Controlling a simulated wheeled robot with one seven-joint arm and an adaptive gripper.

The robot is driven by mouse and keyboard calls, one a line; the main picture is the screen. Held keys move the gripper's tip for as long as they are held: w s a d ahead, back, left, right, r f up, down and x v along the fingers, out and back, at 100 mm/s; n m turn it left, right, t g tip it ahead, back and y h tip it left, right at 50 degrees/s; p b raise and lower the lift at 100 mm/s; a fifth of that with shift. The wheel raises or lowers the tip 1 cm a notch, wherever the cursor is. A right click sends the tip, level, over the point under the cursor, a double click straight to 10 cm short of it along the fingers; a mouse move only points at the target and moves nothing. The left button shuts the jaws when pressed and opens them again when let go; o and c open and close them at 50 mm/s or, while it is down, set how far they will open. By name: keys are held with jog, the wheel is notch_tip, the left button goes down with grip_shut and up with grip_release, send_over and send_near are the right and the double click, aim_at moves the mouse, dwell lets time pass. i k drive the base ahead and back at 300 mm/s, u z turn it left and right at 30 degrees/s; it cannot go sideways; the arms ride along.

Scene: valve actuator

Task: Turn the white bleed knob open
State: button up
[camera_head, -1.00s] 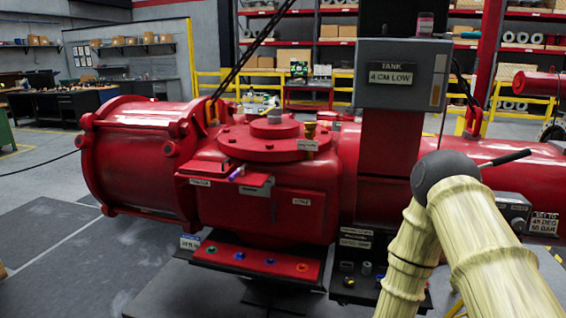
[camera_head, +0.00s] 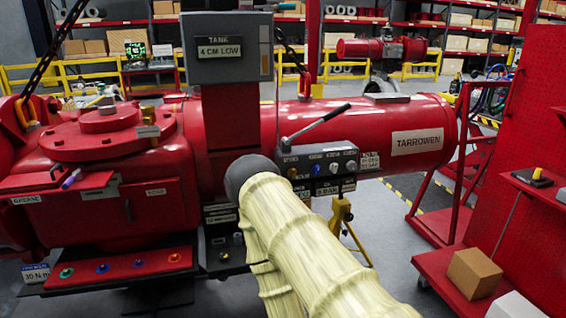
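A dark control block (camera_head: 318,160) is mounted on the front of the red actuator, right of the grey tank box. A row of small knobs runs along its front face; a pale, whitish knob (camera_head: 334,167) sits right of a blue one (camera_head: 316,170). The knobs are too small to tell their turn positions. A long lever with a black grip (camera_head: 335,113) rises from the block's top toward the right. My arm, in a cream sleeve, reaches in from the bottom and ends in view at a dark round joint left of the block. My gripper is not in view.
The red actuator cylinder (camera_head: 400,128) runs behind the block. A yellow stand (camera_head: 343,220) is below it. A red cart (camera_head: 445,262) with a cardboard box (camera_head: 473,272) and a red pegboard panel (camera_head: 515,140) stand at the right. Grey floor lies open between stand and cart.

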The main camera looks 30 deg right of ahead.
aim_at(334, 167)
jog(key=z, duration=1.3)
jog(key=k, duration=0.6)
jog(key=u, duration=0.9)
jog(key=i, duration=1.1)
